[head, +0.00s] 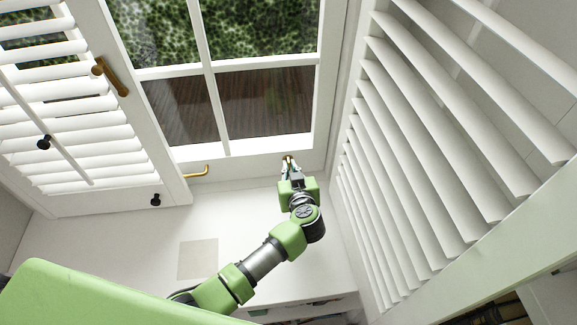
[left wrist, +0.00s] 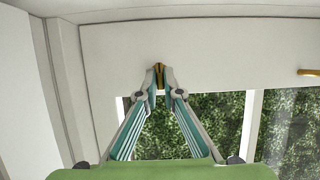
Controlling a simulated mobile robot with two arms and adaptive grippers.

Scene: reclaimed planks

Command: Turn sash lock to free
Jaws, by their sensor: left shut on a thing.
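The brass sash lock (head: 288,158) is on the white bottom rail of the window sash, near its right end. My left gripper (head: 290,167) reaches up to it from below and is shut on it. In the left wrist view the brass lock (left wrist: 158,75) shows as a small upright piece between the two fingertips of the left gripper (left wrist: 159,82). The fingertips hide much of the lock, so I cannot tell its exact turn. My right gripper is not in view.
A brass handle (head: 195,172) sits further left on the rail. Slatted shutters stand at the left (head: 75,140) and right (head: 420,130), the left one with a brass handle (head: 112,78) and black knobs. The white sill (head: 120,235) is mostly clear, with a beige square (head: 198,259).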

